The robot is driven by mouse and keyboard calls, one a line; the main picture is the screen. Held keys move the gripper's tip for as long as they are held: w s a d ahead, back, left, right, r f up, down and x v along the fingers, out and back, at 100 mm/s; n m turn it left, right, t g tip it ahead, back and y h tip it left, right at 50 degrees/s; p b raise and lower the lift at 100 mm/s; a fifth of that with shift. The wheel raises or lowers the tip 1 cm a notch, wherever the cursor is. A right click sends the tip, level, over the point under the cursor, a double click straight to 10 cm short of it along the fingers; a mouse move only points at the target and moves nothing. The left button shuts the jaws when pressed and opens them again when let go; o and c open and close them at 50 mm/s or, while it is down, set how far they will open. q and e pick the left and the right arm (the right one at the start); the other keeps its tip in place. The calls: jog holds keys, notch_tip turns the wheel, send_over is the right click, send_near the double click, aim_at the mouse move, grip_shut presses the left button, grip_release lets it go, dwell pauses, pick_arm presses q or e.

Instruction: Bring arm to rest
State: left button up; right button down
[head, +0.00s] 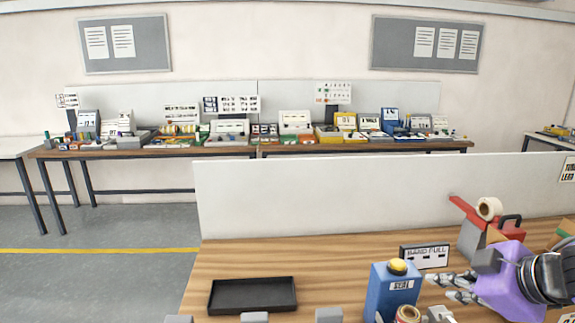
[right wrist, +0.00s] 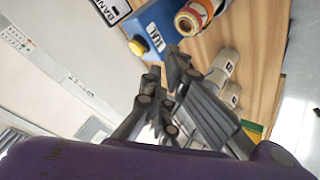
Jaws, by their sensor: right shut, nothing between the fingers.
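My right gripper (head: 440,287) is at the lower right of the head view, with its purple wrist behind it and its fingers pointing left. It is shut and empty. The fingers are just right of a blue box (head: 391,290) with a yellow button and appear apart from it, above the wooden table. In the right wrist view the gripper (right wrist: 166,75) has its fingers together, and the blue box (right wrist: 150,28) shows beyond them. My left gripper is in neither view.
A black tray (head: 252,295) lies empty on the table (head: 340,265). A white partition (head: 320,200) stands along the table's back edge. A tape roll (head: 489,208), a red tool and a "BAND FULL" sign (head: 425,256) are near the right arm. An orange-banded roll (right wrist: 193,18) is beside the blue box.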

jog(key=s+d+f+m+t+y, duration=0.1)
jog(key=s+f+m, duration=0.15)
jog(key=f, duration=0.75)
jog(key=s+d+f+m, duration=0.1)
jog(key=s+f+m, duration=0.15)
jog(key=f, duration=0.75)
pick_arm(q)
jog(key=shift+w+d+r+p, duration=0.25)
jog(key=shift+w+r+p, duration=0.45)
jog(key=shift+p, duration=0.2)
pick_arm(e)
jog(key=s+a+f+m+h, duration=0.1)
jog(key=s+a+f+m, duration=0.1)
jog(key=s+a+f, duration=0.2)
jog(key=s+a+f+m+h, duration=0.1)
jog(key=s+a+f, duration=0.3)
jog(key=s+f, duration=0.6)
jog(key=s+a+f+m+g+h, duration=0.1)
jog(key=s+a+f+m, duration=0.2)
jog(key=s+f, duration=0.4)
jog(key=shift+s+a+f+h, duration=0.15)
jog(key=shift+s+a+h, duration=0.15)
jog(key=shift+s+a, duration=0.5)
jog(key=shift+w, duration=0.1)
